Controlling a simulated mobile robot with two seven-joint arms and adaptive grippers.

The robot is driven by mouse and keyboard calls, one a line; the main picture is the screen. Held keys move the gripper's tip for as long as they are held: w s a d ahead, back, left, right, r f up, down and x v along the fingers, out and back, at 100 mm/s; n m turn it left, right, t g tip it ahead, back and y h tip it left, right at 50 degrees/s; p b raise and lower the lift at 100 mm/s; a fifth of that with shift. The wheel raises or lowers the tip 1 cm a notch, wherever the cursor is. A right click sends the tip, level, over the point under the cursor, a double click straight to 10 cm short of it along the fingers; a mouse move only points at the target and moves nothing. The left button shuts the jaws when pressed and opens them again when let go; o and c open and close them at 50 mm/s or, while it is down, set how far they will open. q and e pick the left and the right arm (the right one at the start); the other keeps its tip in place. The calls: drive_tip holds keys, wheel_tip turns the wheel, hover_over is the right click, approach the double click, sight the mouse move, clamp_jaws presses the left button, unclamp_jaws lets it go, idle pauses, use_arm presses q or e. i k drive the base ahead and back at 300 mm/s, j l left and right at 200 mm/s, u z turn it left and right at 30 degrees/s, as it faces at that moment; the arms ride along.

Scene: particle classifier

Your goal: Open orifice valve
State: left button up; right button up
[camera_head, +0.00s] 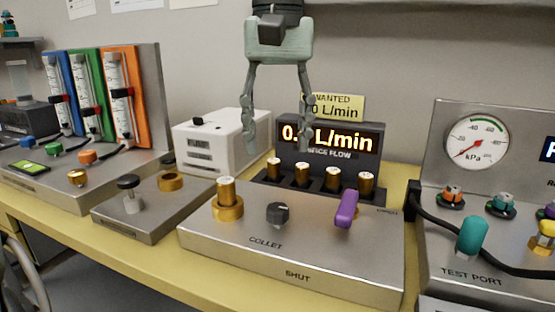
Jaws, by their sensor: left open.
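The purple lever handle (346,208) stands on the right part of a metal panel (290,264), tilted slightly. The panel's front is marked SHUT, and a small label right of the lever is too small to read surely. Behind it a lit display (340,138) reads in L/min, its digits partly hidden by my gripper finger. My left gripper (279,130) hangs from the top centre, open and empty, fingers pointing down. It appears above and left of the purple lever, apart from it. My right gripper is not in view.
A black knob (278,213) marked COLLET and a brass fitting (227,198) are left of the lever. Several brass cylinders (333,179) stand before the display. A white box (221,142) is behind left. A gauge panel (480,121) with a teal knob (472,236) is right.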

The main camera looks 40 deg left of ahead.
sight(345, 217)
drive_tip(key=k, duration=1.5)
